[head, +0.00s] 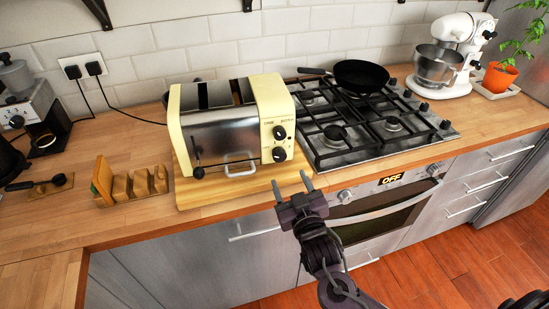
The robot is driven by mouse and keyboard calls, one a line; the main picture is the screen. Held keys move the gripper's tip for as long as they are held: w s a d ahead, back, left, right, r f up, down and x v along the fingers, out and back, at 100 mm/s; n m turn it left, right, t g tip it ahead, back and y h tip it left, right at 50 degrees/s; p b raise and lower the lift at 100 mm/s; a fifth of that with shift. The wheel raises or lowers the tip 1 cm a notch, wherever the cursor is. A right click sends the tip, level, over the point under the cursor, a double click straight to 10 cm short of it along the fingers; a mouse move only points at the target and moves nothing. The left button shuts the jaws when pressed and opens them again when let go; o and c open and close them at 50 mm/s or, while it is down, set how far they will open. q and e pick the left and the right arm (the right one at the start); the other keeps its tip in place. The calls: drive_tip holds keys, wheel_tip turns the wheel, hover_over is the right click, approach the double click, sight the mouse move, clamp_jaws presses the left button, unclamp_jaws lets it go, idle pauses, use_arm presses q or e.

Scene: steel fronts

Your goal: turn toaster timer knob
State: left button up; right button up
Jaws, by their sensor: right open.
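A cream and steel toaster (228,122) stands on a wooden board on the counter. Two dark round knobs sit on its right front panel, an upper knob (279,132) and a lower knob (280,154); I cannot tell from the picture which is the timer. A dark lever knob is at the toaster's lower left front. My right gripper (292,187) is open and empty, with its fingers pointing up toward the counter edge, in front of and below the knobs, apart from them. My left gripper is not in view.
The wooden board (200,196) reaches near the counter's front edge. A gas hob (365,122) with a black pan (360,75) lies right of the toaster. A wooden rack (130,185) stands left. The oven handle (385,210) juts out near my right arm.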

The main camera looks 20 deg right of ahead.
sight(280, 158)
drive_tip(key=w+p, duration=0.1)
drive_tip(key=w, duration=0.6)
drive_tip(key=shift+d+r+p, duration=0.1)
drive_tip(key=shift+p, duration=0.25)
drive_tip(key=shift+w, duration=0.3)
drive_tip(key=shift+c, duration=0.6)
drive_tip(key=c, duration=0.9)
